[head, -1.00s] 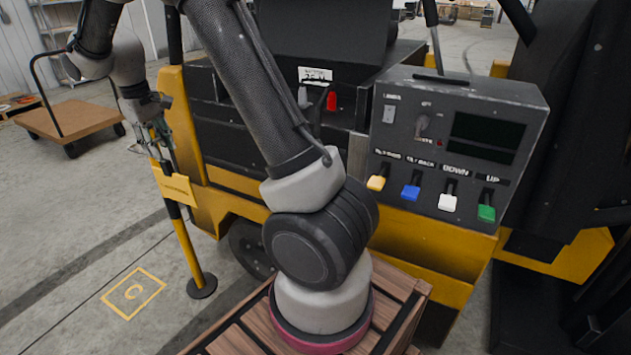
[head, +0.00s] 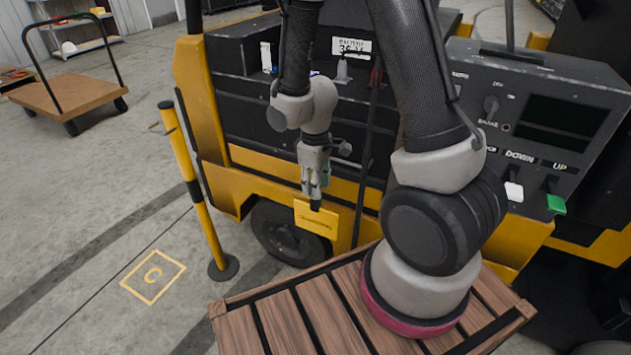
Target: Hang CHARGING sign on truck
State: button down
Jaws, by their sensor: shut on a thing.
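The yellow CHARGING sign (head: 316,219) hangs below my gripper (head: 316,200), in the middle of the head view. My gripper points down and is shut on the sign's upper edge. The sign's lettering is small and blurred. The sign appears in front of the lower side of the yellow and black truck (head: 345,195), near its wheel. I cannot tell whether the sign touches the truck. The truck's battery label and a grey connector show above and behind my arm. Part of the truck is hidden by my arm.
A yellow and black post (head: 196,185) stands on a round base left of the truck. A slatted wooden deck (head: 285,318) is in front. A flatbed cart (head: 75,92) stands back left. A control panel (head: 540,130) is at right.

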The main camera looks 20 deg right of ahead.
aim_at(339, 160)
jog(key=shift+w+d, duration=1.65)
jog(key=shift+d, duration=0.4)
jog(key=shift+w+d, duration=1.65)
jog(key=shift+d, duration=0.45)
jog(key=shift+w+d, duration=1.65)
jog(key=shift+d, duration=0.4)
jog(key=shift+f, duration=1.45)
jog(key=c, duration=0.9)
grip_release()
jog(key=shift+c, duration=0.2)
jog(key=shift+a, duration=0.1)
